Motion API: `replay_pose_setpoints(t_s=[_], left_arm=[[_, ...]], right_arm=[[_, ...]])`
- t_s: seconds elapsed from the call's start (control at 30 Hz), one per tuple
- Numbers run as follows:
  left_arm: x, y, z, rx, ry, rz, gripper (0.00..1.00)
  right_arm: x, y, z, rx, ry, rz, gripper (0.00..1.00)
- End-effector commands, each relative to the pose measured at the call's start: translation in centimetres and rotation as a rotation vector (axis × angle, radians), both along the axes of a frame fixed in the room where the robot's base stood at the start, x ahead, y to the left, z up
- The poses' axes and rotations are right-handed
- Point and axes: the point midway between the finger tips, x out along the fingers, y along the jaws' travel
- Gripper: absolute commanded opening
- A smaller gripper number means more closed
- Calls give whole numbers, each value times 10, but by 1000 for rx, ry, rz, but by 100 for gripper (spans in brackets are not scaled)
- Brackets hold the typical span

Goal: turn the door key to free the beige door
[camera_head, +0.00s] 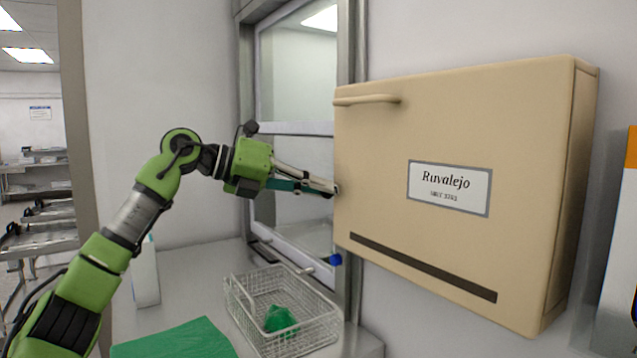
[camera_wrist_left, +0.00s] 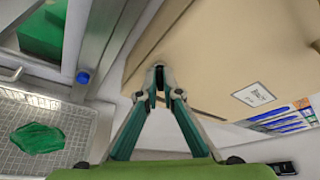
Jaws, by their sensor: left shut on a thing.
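The beige door (camera_head: 450,240) is the front of a wall cabinet in the head view, with a beige handle (camera_head: 367,99) at its upper left and a "Ruvalejo" label (camera_head: 449,188). The door looks closed. My left gripper (camera_head: 335,189) reaches in from the left, its fingertips at the door's left edge. In the left wrist view, the fingertips (camera_wrist_left: 159,80) are closed together at the edge of the beige cabinet (camera_wrist_left: 225,55), with a small dark part between them. The door key is mostly hidden by the fingers, and its angle cannot be told. My right gripper is not in view.
A framed glass hatch (camera_head: 297,85) is left of the cabinet. Below it, a wire basket (camera_head: 240,300) with a green cloth (camera_head: 280,319) stands on the counter, near another green cloth (camera_head: 175,340). A blue knob (camera_head: 336,259) sits at the hatch's lower right.

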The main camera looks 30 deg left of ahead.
Motion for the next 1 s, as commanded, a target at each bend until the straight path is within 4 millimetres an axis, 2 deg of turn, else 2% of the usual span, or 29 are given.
replay_pose_setpoints(t_s=[0.6, 1.0], left_arm=[[2, 4, -7, -535, 222, 3, 0], [2, 5, -9, -763, 315, 3, 0]], right_arm=[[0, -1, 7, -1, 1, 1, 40], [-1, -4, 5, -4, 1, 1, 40]])
